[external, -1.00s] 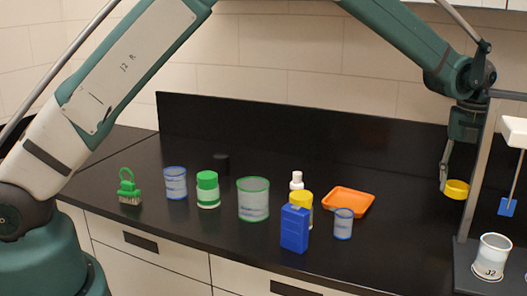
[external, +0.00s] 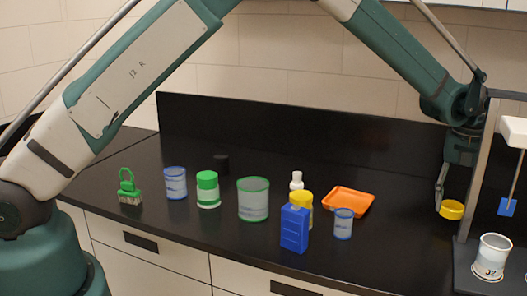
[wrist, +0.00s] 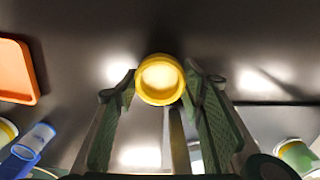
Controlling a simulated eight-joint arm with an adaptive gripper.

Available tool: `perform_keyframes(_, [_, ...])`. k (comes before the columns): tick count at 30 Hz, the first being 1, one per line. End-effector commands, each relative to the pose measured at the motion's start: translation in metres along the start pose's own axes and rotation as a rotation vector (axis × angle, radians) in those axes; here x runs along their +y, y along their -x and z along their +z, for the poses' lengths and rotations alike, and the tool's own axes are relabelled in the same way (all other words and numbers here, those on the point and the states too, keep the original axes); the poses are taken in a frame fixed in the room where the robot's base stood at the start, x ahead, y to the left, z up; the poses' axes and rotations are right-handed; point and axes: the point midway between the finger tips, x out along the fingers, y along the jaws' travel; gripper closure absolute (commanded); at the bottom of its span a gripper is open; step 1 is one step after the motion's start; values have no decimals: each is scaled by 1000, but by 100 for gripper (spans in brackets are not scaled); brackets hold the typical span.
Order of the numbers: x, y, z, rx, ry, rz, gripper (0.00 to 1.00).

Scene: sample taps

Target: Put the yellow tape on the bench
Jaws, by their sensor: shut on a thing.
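The yellow tape (external: 452,209) is a small ring at the right of the external view. It also shows in the wrist view (wrist: 160,80) between my fingertips. My gripper (external: 441,203) points down and is shut on the tape; the two fingers (wrist: 160,88) flank it left and right. The tape is low over the right part of the black bench (external: 385,250). I cannot tell whether it touches the surface.
A metal stand with a white head and blue paddle (external: 506,206) rises just right of my gripper. A white cup (external: 492,257) stands on its base. An orange tray (external: 349,201), blue box (external: 294,229) and several containers stand to the left. Bench between tray and tape is clear.

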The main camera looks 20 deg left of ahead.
Motion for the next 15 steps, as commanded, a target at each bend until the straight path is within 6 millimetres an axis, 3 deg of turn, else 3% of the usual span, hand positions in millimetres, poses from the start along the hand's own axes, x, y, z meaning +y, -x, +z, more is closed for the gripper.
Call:
perform_keyframes(9, [0, -30, 0, 0, 0, 0, 72])
perform_keyframes(15, [0, -35, 0, 0, 0, 0, 72])
